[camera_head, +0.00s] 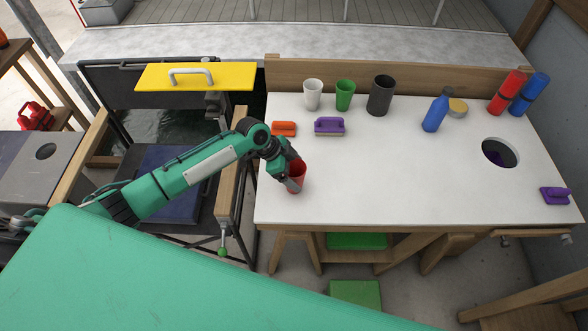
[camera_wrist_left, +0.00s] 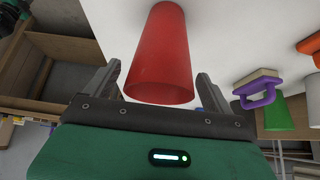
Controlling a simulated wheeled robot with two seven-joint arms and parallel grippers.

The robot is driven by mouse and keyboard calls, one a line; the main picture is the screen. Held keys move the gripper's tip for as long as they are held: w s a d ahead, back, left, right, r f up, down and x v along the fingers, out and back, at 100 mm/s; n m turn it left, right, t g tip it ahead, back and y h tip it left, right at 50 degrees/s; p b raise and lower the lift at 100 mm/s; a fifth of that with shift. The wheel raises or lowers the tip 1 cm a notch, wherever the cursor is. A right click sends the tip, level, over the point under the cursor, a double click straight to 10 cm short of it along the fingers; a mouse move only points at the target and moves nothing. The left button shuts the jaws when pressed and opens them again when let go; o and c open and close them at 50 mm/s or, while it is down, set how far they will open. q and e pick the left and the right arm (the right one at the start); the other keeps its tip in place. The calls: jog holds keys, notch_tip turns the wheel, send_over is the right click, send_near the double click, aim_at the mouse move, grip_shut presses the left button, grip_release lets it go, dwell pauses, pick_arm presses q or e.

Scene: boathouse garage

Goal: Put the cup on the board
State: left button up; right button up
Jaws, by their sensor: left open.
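A red cup (camera_head: 297,174) stands upright at the left edge of the white worktop. My left gripper (camera_head: 291,181) is at this cup, its fingers open. In the left wrist view the red cup (camera_wrist_left: 160,60) is between the two fingers, one on each side, with a gap visible. A yellow board (camera_head: 225,77) with a pale handle lies at the back left, over a dark frame, and its top is bare. My right gripper is not in view.
On the white worktop (camera_head: 400,170) stand a white cup (camera_head: 313,94), a green cup (camera_head: 345,95), a dark cup (camera_head: 381,95) and a blue bottle (camera_head: 436,111). Orange (camera_head: 284,128) and purple (camera_head: 329,126) brushes lie behind the red cup. A round hole (camera_head: 500,153) is at right.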

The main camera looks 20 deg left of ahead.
pick_arm(q)
jog(key=b+v, duration=0.2)
jog(key=v, duration=1)
jog(key=c, duration=1.3)
grip_shut()
